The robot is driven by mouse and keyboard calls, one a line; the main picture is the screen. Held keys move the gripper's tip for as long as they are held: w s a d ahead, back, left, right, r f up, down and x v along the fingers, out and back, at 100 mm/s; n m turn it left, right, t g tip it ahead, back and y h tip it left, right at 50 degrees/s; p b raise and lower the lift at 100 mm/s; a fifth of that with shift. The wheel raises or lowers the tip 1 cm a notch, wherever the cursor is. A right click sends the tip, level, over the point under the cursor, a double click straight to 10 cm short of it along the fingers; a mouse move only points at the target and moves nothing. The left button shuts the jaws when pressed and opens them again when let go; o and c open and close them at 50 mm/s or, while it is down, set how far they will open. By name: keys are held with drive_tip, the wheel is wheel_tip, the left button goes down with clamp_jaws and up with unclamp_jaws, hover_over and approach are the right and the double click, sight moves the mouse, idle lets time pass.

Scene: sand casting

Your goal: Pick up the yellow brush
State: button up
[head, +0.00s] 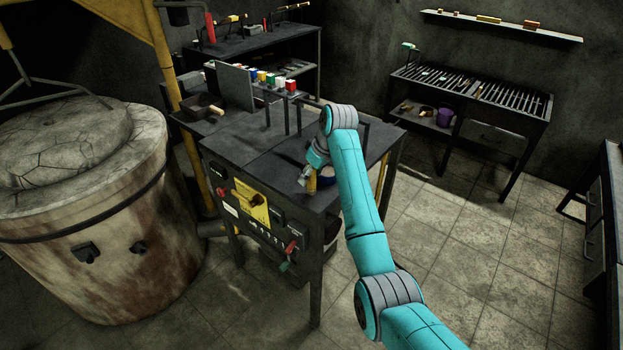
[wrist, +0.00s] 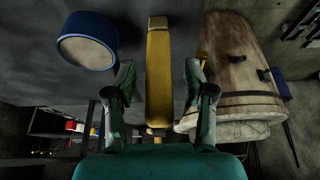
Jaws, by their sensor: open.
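The yellow brush (wrist: 158,75) shows in the wrist view as a long yellow bar with a pale tan end, running between the two fingers of my gripper (wrist: 160,85). The fingers are open, one on each side, with gaps between them and the brush. In the head view the yellow brush (head: 311,185) is a small yellow patch near the front right of the dark workbench (head: 245,145). My gripper (head: 306,176) is right at it, and my arm partly hides this spot.
A blue round container with a pale top (wrist: 87,50) stands close beside the brush. Several coloured blocks (head: 275,78) sit on a raised rack on the workbench. A large worn drum (head: 100,240) stands at left. A grill table (head: 470,92) stands at back right.

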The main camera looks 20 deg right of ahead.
drive_tip(key=shift+x, duration=1.35)
clamp_jaws()
wheel_tip(320, 180, up, 10)
drive_tip(key=shift+r, duration=0.1)
